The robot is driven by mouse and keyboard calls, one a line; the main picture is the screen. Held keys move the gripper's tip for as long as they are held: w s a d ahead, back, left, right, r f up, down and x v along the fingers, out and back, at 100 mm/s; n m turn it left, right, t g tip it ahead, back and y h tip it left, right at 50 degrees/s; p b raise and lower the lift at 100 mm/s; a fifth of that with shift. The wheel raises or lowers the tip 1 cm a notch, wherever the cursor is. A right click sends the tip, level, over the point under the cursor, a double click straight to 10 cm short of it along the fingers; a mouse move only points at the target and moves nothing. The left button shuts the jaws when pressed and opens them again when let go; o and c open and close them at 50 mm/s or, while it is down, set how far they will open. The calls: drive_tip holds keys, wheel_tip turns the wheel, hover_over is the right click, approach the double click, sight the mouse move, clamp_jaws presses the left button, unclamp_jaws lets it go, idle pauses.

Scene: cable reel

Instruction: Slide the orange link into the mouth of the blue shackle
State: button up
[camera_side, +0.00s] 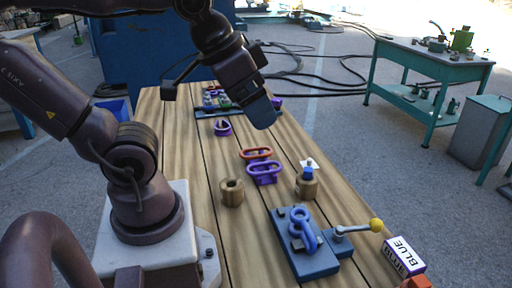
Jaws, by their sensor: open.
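The orange link (257,153) is an oval ring on the wooden table, just behind a purple link (263,175). I cannot tell whether the two links touch. The blue shackle (300,228) is on a blue base plate (315,265) near the front of the table; its mouth is too small to make out clearly. My gripper (263,112) is above the table, up and behind the orange link and apart from it. It is open, with nothing visible in it, though its fingers are hard to separate in this view.
A lever with a yellow ball (376,225) sticks out right of the base plate. Wooden cylinders (232,193) (306,187) stand on either side of the links. A box marked BLUE (404,256) is at the front right. Another purple piece (222,128) lies farther back, before a dark rack (218,112).

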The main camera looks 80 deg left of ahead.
drive_tip(key=shift+o, duration=0.2)
drive_tip(key=w+a+f+n+g+y, duration=0.1)
drive_tip(key=w+a+f+n+g, duration=0.3)
drive_tip(key=a, duration=0.6)
drive_tip(key=shift+w+a+f+n, duration=0.3)
drive_tip(key=shift+w+f+n, duration=0.35)
drive_tip(key=shift+f+n, duration=0.3)
drive_tip(key=n+g+h, duration=0.2)
drive_tip(key=n, duration=2.1)
hover_over(256, 148)
drive_tip(key=s+d, duration=0.2)
drive_tip(key=d, duration=0.2)
drive_tip(key=shift+m, duration=0.25)
wheel_tip(256, 148, down, 18)
drive_tip(key=shift+s+r, duration=0.1)
drive_tip(key=shift+w+a+f+n+y, duration=0.15)
drive_tip(key=shift+w+a+f+n, duration=0.2)
drive_tip(key=shift+f+n, duration=1)
drive_tip(key=shift+w+a+f+n+y, duration=0.25)
drive_tip(key=shift+a+f+n, duration=0.15)
drive_tip(key=shift+f+n, duration=0.85)
drive_tip(key=shift+w+a+f+n+y, duration=0.1)
drive_tip(key=shift+w+a+f+n, duration=0.25)
drive_tip(key=shift+f+n, duration=1)
drive_tip(key=shift+f+m, duration=0.2)
drive_tip(key=shift+m, duration=0.05)
